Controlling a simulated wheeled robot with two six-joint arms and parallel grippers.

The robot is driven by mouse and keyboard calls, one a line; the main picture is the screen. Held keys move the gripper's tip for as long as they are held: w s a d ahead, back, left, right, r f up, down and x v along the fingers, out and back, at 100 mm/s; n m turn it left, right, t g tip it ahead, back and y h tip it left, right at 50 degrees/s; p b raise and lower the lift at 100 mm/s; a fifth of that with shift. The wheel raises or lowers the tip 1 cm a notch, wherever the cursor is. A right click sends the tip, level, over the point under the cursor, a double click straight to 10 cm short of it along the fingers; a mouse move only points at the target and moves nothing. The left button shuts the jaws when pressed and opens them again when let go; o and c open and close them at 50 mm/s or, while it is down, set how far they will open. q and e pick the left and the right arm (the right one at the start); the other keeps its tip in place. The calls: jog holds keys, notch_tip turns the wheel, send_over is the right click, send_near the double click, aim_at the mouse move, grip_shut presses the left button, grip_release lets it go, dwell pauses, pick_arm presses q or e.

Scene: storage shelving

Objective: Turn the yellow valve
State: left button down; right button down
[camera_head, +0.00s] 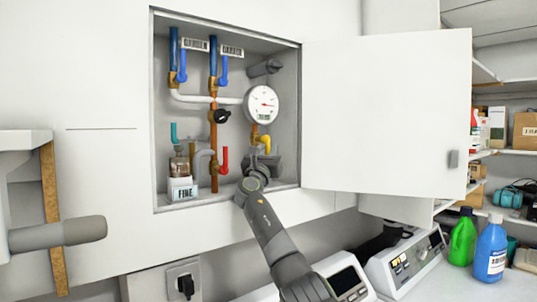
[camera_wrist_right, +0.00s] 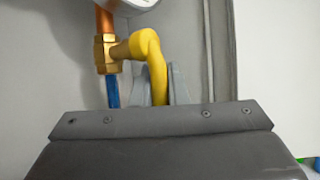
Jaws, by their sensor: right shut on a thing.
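The yellow valve (camera_head: 265,141) sits on a pipe below a round white gauge (camera_head: 262,104) inside an open wall cabinet. In the right wrist view the yellow valve handle (camera_wrist_right: 152,55) leaves a brass fitting (camera_wrist_right: 106,52) to the right and bends downward. My right gripper (camera_head: 263,160) reaches into the cabinet from below, and its fingers are shut on the lower part of the handle. In the right wrist view the gripper fingers (camera_wrist_right: 162,92) stand on both sides of the handle; its lower end is hidden behind the gripper body. My left gripper is not in view.
The cabinet door (camera_head: 385,120) stands open to the right.

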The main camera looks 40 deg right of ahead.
jog(key=shift+t, duration=0.3)
jog(key=c, duration=1.4)
grip_release()
jog(key=shift+c, duration=0.2)
jog(key=shift+s+a+f+b, duration=0.15)
jog(key=shift+a+f+b, duration=0.2)
jog(key=shift+b, duration=0.05)
jog(key=b+v, duration=0.2)
jog(key=v, duration=0.3)
jog(key=shift+b, duration=0.4)
jog(key=shift+s+a+f, duration=0.3)
jog(key=shift+a, duration=0.25)
jog(key=shift+a+f, duration=0.1)
